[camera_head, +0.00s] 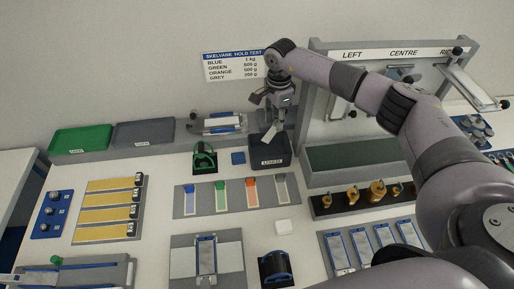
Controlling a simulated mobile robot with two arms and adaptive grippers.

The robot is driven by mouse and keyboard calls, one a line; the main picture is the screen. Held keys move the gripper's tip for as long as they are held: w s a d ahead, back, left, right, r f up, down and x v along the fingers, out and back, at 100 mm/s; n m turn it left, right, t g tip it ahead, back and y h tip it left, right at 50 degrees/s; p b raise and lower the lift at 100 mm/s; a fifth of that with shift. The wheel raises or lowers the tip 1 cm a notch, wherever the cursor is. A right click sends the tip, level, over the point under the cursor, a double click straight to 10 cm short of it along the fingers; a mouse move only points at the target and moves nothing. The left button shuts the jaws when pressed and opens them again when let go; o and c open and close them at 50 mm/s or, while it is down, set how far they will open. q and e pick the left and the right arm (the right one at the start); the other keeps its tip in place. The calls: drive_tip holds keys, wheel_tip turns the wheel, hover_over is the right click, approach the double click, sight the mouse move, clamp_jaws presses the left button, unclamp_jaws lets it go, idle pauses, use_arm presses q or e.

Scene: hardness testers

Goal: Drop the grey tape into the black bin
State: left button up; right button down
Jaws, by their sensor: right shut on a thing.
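My right gripper (274,108) points down over the black bin (269,163), near the back of the table. It is shut on a thin pale grey strip, which looks like the grey tape (279,134). The strip hangs below the fingers, at the bin's opening. I cannot tell whether it touches the bin. The bin is a dark open box with a white label on its front, and its inside is mostly hidden. My left gripper is not in view.
A grey mat (236,209) with several coloured strips lies in front of the bin. A grey frame with a dark green panel (349,156) is close on the right.

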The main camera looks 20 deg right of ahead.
drive_tip(key=shift+s+f+b, duration=0.2)
drive_tip(key=shift+f+b, duration=0.15)
drive_tip(key=shift+f, duration=0.3)
drive_tip(key=shift+d+f+b, duration=0.1)
drive_tip(key=shift+f+b, duration=0.95)
drive_tip(key=shift+f, duration=1.25)
drive_tip(key=shift+r, duration=0.1)
drive_tip(key=c, duration=1.1)
unclamp_jaws()
approach(276, 132)
drive_tip(key=shift+w+d+f, duration=0.2)
drive_tip(key=shift+w+d, duration=0.1)
drive_tip(key=shift+w, duration=0.25)
drive_tip(key=shift+w+d+f, duration=0.2)
drive_tip(key=shift+w+d, duration=0.1)
drive_tip(key=shift+w, duration=0.25)
